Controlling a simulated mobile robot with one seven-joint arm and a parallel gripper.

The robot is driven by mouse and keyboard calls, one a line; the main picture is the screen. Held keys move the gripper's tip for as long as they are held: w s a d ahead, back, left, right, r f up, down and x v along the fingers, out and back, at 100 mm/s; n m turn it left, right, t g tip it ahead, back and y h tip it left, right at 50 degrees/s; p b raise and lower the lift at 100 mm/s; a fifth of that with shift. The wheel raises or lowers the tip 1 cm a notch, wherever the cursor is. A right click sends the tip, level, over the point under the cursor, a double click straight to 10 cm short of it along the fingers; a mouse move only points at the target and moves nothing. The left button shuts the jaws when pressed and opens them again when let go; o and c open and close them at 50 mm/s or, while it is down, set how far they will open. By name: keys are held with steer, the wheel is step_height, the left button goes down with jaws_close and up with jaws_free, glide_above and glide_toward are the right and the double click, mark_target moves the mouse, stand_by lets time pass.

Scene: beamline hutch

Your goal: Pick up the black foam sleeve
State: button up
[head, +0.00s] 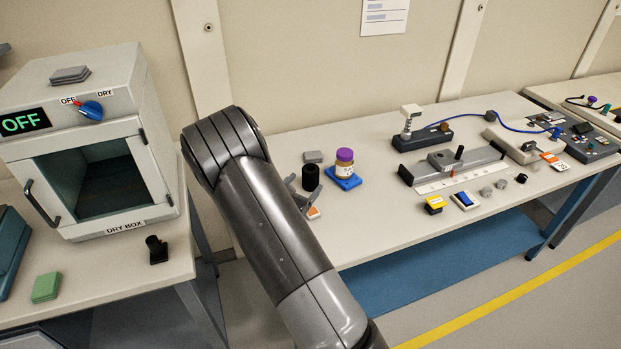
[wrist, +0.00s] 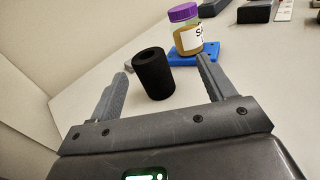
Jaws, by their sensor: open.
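The black foam sleeve (wrist: 154,76) is a short upright tube with a hole in its top, standing on the bench in the wrist view. In the head view the sleeve (head: 310,177) stands just left of the purple-capped jar. My gripper (wrist: 162,85) is open and empty. In the head view my gripper (head: 303,198) is partly hidden behind my arm, close to the sleeve.
The jar (head: 344,163) stands on a blue pad (head: 346,183), close to the sleeve's right. A small grey block (head: 313,156) lies behind the sleeve. A rail fixture (head: 452,164) sits farther right. The dry box (head: 90,140) stands on the left bench. Bench left of the sleeve is clear.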

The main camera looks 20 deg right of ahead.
mark_target(314, 165)
steer(key=shift+w+a+f+n+t+y, duration=0.15)
steer(key=shift+w+a+f+n+t, duration=0.1)
steer(key=shift+f+n+t, duration=0.15)
steer(key=shift+w+a+f+n+t+y, duration=0.2)
steer(key=shift+w+f+n, duration=0.1)
steer(key=shift+f, duration=0.15)
steer(key=x, duration=1)
steer(key=shift+w+d, duration=0.1)
steer(key=shift+w, duration=0.25)
steer(key=shift+c, duration=0.5)
steer(key=c, duration=1)
steer(key=shift+o, duration=0.2)
steer(key=shift+r, duration=0.1)
